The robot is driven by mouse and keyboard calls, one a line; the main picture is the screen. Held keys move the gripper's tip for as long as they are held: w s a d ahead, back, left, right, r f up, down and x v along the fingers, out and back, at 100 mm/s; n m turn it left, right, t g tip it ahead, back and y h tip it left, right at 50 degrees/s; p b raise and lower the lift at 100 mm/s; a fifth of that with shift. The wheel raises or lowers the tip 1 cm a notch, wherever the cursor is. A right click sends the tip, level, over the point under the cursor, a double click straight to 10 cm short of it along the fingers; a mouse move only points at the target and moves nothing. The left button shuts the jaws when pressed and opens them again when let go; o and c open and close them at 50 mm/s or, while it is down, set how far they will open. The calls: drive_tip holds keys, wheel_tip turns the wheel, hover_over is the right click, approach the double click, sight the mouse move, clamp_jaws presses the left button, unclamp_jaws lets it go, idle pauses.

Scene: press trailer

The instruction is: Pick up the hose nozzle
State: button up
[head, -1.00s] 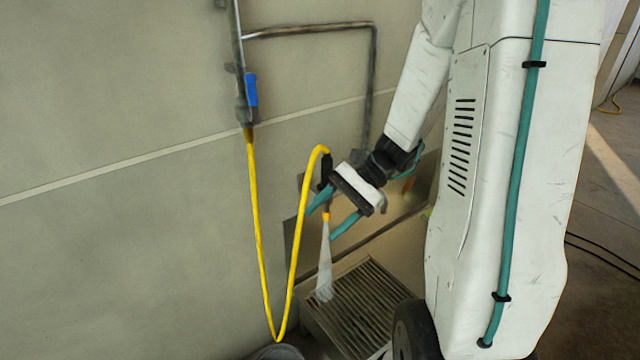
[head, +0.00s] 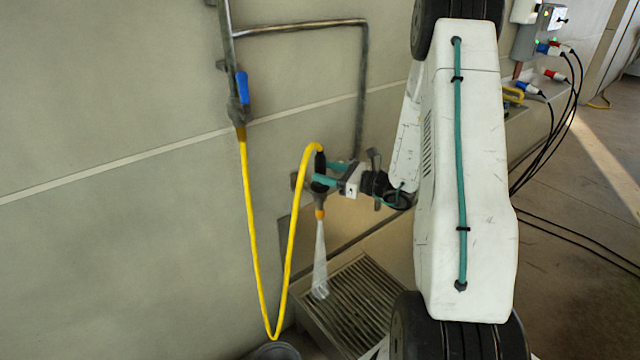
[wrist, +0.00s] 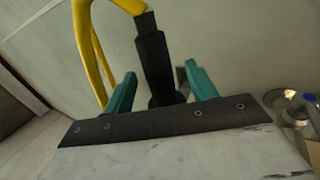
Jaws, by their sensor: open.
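The hose nozzle (head: 320,198) is dark with an orange tip. It hangs upright near the wall at the end of the yellow hose (head: 292,228), and a pale spray falls from its tip. My gripper (head: 323,173) has its teal fingers open at the nozzle, reaching toward it from the right. In the wrist view the black nozzle (wrist: 154,62) shows between the two spread fingers of my gripper (wrist: 160,72), with a gap on each side. Its lower end is hidden behind the dark gripper plate.
A grey pipe with a blue valve handle (head: 242,87) runs down the wall at left and feeds the hose. A metal floor grate (head: 350,300) lies under the spray. Cables and plugs (head: 556,60) are at the upper right. The right floor is open.

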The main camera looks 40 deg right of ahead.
sight(314, 182)
drive_tip(key=x, duration=0.4)
drive_tip(key=shift+w+a+f, duration=0.1)
drive_tip(key=shift+w+a, duration=0.05)
drive_tip(key=shift+w, duration=0.05)
drive_tip(key=c, duration=1.1)
drive_tip(key=shift+r, duration=15.8)
drive_tip(key=shift+s, duration=0.15)
drive_tip(key=shift+s, duration=4.9)
